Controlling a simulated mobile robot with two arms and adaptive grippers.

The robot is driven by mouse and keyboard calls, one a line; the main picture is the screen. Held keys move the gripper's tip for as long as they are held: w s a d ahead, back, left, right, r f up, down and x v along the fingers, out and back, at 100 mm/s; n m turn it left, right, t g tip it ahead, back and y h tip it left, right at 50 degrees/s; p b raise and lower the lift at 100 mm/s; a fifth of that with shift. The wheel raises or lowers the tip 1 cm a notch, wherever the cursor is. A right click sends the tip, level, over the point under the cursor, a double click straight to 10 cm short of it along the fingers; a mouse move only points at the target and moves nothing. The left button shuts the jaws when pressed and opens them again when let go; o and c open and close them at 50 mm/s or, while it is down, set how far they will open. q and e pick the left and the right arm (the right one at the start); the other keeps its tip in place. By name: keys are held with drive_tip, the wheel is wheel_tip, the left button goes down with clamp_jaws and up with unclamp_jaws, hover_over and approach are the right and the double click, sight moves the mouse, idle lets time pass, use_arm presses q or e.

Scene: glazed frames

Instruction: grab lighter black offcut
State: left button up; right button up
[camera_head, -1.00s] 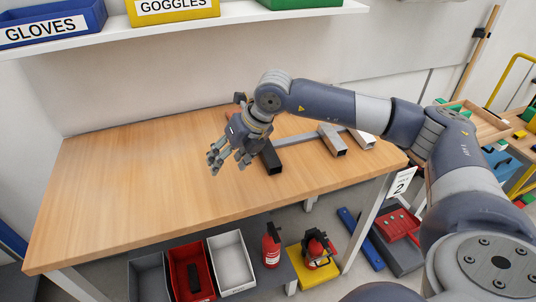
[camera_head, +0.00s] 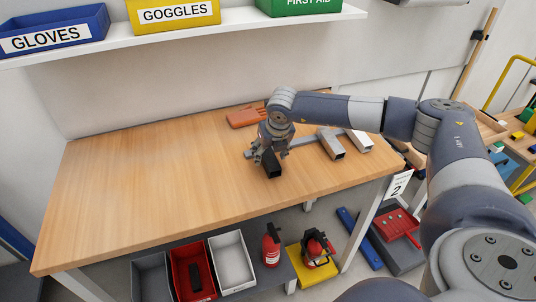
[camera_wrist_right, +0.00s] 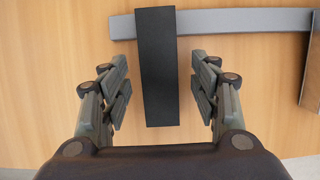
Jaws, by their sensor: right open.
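A black offcut (camera_head: 272,168), a short square bar, lies on the wooden table, partly hidden under my right gripper (camera_head: 269,154). In the right wrist view the black offcut (camera_wrist_right: 157,70) lies lengthwise between the two finger sets of my right gripper (camera_wrist_right: 160,88). The fingers are open, with a gap on each side of the offcut. A long grey bar (camera_wrist_right: 240,22) lies crosswise at the offcut's far end. I see only one black offcut. My left gripper is not in view.
Two grey square tubes (camera_head: 331,145) (camera_head: 358,141) lie to the right on the table (camera_head: 150,190). A reddish-brown item (camera_head: 245,117) lies behind the gripper. The table's left half is clear. A shelf (camera_head: 200,47) with labelled bins hangs above.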

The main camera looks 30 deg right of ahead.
drive_tip(key=shift+x, duration=0.9)
drive_tip(key=shift+r, duration=0.1)
drive_tip(key=c, duration=1.2)
